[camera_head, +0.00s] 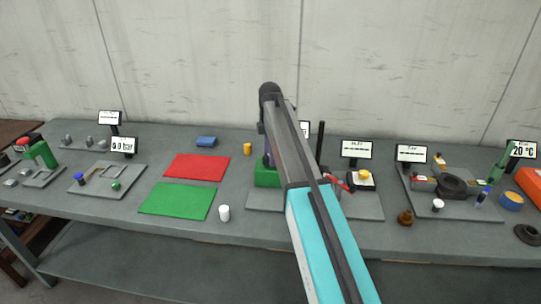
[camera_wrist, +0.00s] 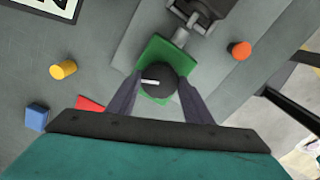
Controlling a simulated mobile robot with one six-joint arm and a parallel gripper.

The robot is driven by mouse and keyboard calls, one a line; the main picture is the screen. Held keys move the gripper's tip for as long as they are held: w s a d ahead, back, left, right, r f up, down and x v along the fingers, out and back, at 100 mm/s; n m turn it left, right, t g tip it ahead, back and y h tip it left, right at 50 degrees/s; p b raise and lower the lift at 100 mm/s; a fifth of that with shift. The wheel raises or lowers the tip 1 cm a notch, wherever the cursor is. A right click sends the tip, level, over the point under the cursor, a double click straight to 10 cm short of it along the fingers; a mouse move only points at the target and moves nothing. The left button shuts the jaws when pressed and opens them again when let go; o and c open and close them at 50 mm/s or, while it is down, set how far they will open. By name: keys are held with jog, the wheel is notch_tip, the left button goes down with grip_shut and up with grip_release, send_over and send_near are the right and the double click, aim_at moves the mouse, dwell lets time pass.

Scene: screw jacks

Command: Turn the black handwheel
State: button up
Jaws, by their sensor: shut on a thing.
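The black handwheel (camera_wrist: 160,90) is round with a short white mark on its top, in the middle of the wrist view. It sits over a green block (camera_wrist: 152,50). My gripper (camera_wrist: 160,81) has one dark finger on each side of the wheel and is shut on it. In the head view my arm hides the handwheel and the fingers. The green block (camera_head: 266,178) shows there just left of my arm, on a grey plate (camera_head: 258,202).
A red mat (camera_head: 197,167) and a green mat (camera_head: 178,201) lie to the left. A white cylinder (camera_head: 224,212), yellow cylinder (camera_head: 247,149) and blue block (camera_head: 206,141) stand nearby. An orange-red knob (camera_wrist: 240,49) is close right in the wrist view. Display screens (camera_head: 356,149) stand behind.

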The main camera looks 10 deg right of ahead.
jog(key=shift+a+n, duration=0.1)
jog(key=shift+n, duration=0.5)
jog(key=o, duration=1.1)
jog(key=shift+c, duration=0.2)
jog(key=shift+r, duration=0.1)
notch_tip(320, 180, up, 14)
jog(key=b, duration=0.3)
jog(key=shift+f, duration=0.2)
